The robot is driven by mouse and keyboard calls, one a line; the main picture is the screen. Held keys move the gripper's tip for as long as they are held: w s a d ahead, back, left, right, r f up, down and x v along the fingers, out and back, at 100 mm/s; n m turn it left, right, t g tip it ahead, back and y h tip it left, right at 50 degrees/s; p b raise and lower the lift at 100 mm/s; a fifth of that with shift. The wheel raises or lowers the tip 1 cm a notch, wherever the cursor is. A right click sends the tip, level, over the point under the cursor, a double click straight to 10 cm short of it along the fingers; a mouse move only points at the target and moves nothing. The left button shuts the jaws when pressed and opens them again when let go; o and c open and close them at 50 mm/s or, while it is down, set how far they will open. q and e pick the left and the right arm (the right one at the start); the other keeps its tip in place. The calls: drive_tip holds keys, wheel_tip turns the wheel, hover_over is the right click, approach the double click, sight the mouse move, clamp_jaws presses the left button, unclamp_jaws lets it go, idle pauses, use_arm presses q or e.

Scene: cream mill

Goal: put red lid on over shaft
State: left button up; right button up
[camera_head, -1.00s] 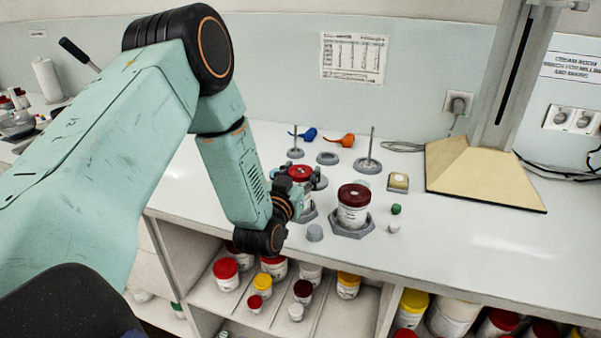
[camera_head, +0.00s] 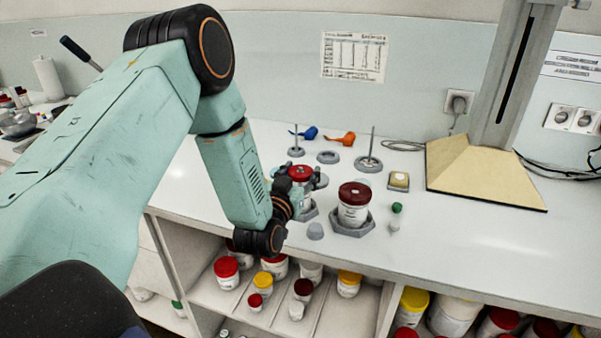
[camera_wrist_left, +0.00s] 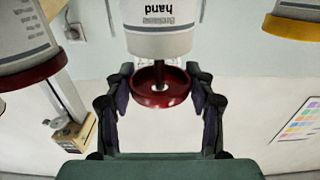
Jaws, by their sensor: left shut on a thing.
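The red lid (camera_head: 300,170) is at the top of a white jar (camera_head: 305,201) on the bench, and it also shows in the left wrist view (camera_wrist_left: 160,98). My left gripper (camera_head: 303,178) is shut on the lid, a finger on each side. In the left wrist view a thin dark shaft (camera_wrist_left: 159,73) runs between the jar, marked "hand" (camera_wrist_left: 160,40), and the lid's middle. Whether the lid is seated on the jar I cannot tell. The gripper hides part of the jar. My right gripper is not in view.
A dark-red-lidded jar (camera_head: 354,205) stands close right in a grey hexagonal holder (camera_head: 352,229). Grey stands with upright rods (camera_head: 372,145), a grey ring (camera_head: 328,157) and blue (camera_head: 308,133) and orange (camera_head: 342,139) items lie behind.

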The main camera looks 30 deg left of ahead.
use_arm(q)
drive_tip(key=shift+f+b, duration=0.35)
drive_tip(key=shift+f, duration=0.2)
drive_tip(key=o, duration=1)
drive_tip(key=o, duration=0.4)
